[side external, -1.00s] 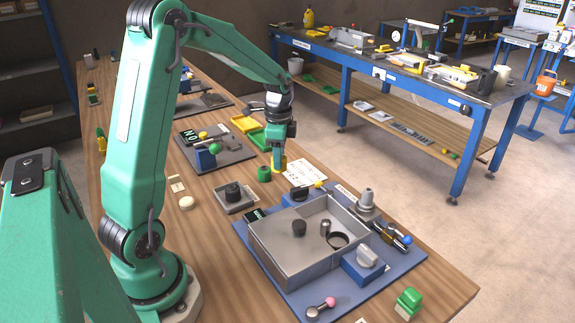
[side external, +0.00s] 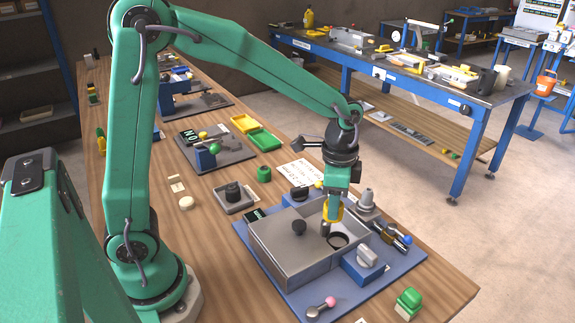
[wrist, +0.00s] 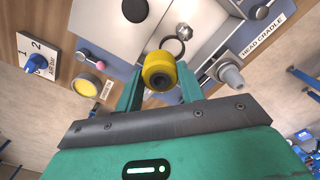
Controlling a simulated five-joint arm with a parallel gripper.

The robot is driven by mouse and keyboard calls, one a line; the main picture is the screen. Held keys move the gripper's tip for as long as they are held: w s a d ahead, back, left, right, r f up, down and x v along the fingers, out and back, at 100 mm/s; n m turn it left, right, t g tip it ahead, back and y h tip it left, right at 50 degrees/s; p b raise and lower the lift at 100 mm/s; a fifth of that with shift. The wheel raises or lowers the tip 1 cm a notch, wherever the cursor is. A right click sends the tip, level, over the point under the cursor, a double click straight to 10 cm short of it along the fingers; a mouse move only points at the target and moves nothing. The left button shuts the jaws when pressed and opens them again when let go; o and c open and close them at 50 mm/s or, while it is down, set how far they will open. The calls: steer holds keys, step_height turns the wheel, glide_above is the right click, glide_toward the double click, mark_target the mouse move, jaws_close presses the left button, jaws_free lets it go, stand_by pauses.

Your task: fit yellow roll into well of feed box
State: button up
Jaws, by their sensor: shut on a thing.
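The yellow roll (side external: 333,213) is held upright at the end of my gripper (side external: 334,206). In the wrist view, the roll (wrist: 158,70) sits between the two green fingers of my gripper (wrist: 160,84), with its dark bore facing the camera. The grey feed box (side external: 283,262) stands on a blue base plate. In the wrist view, the dark ring of the well (wrist: 174,45) shows just beyond the roll, partly hidden. The roll appears above the box, apart from the well.

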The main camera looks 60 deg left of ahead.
steer(key=s+d, duration=0.4)
steer(key=d, duration=0.4)
steer(key=shift+s+d+r, duration=0.35)
steer(key=shift+a, duration=0.1)
steer(key=w+a+f, duration=0.2)
steer(key=a, duration=0.1)
steer(key=w+a+f, duration=0.2)
steer(key=w, duration=0.1)
steer(key=w+a+f, duration=0.2)
steer(key=a+f, duration=0.1)
steer(key=shift+w+a, duration=0.3)
steer(key=shift+a, duration=0.05)
steer(key=shift+f, duration=2)
steer(key=shift+f, duration=0.1)
steer(key=o, duration=1)
